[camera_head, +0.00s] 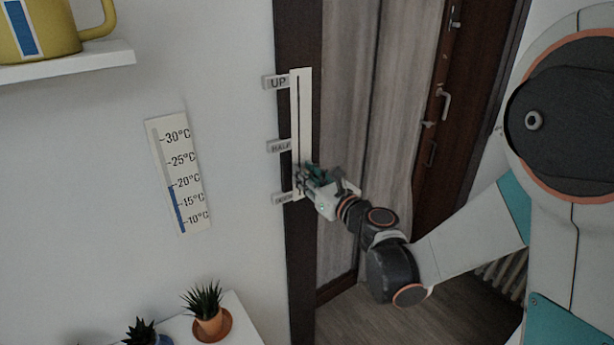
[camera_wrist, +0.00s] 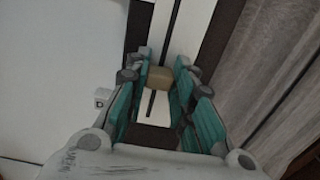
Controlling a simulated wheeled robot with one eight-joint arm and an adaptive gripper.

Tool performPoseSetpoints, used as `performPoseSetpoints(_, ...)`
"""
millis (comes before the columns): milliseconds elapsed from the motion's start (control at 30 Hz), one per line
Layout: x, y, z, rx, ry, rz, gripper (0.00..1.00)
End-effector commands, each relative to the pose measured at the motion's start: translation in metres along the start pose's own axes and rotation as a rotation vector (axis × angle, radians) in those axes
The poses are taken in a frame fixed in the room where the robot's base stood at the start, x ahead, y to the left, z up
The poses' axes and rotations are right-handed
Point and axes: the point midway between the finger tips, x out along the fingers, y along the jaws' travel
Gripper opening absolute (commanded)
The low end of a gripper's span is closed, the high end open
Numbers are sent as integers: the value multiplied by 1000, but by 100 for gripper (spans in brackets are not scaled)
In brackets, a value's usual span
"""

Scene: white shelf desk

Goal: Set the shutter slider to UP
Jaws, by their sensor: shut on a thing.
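The shutter slider's white track plate (camera_head: 304,115) stands upright on a dark frame, with a dark slot down its middle. Its labels are UP (camera_head: 277,83) at the top, HALF (camera_head: 280,146) in the middle and a lowest label (camera_head: 284,198) that is hard to read. My gripper (camera_head: 307,176) is at the track between HALF and the lowest label, nearer the lowest. In the wrist view the tan slider knob (camera_wrist: 158,77) sits between the teal fingers, which are closed on it. The head view hides the knob behind the fingers.
A thermometer plate (camera_head: 179,174) hangs on the wall to the left. A yellow mug (camera_head: 40,30) stands on a shelf (camera_head: 70,68) at the upper left. Potted plants (camera_head: 208,310) stand at the lower left. A grey curtain (camera_head: 350,120) hangs right of the track.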

Motion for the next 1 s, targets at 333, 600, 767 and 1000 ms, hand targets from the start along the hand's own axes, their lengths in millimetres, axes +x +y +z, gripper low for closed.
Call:
performPoseSetpoints(333, 0, 0, 58, 0, -2, 0, 0)
performPoseSetpoints(600, 0, 0, 136, 1, -2, 0, 0)
performPoseSetpoints(767, 0, 0, 177, 1, -2, 0, 0)
performPoseSetpoints(1000, 0, 0, 219, 1, -2, 0, 0)
